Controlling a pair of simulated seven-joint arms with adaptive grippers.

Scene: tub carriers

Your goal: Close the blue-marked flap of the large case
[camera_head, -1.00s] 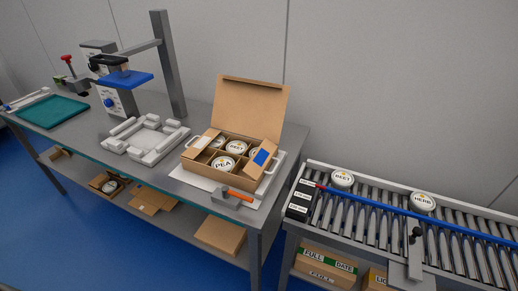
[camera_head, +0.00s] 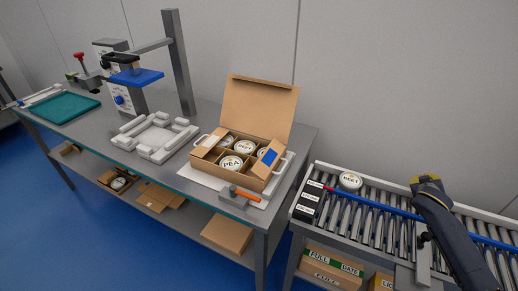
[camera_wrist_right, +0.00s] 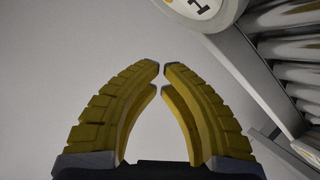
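The large case (camera_head: 232,176) is a brown carton on the bench with several round white tubs inside, one labelled PEA (camera_head: 231,162) and one BEET (camera_head: 244,147). Its large lid (camera_head: 258,108) stands up at the back. The blue-marked flap (camera_head: 268,157) is at the case's right end, open and tilted. A flap with a white mark (camera_head: 211,141) is at the left end. My right gripper (camera_head: 428,180) is above the conveyor, well right of the case. In the wrist view its yellow fingertips (camera_wrist_right: 162,66) nearly meet, with nothing between them. My left gripper is out of view.
The roller conveyor (camera_head: 380,225) holds a BEET tub (camera_head: 349,180). An orange-handled tool (camera_head: 243,194) lies in front of the case. A white frame fixture (camera_head: 155,138) and a press with a blue plate (camera_head: 137,78) stand left of the case.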

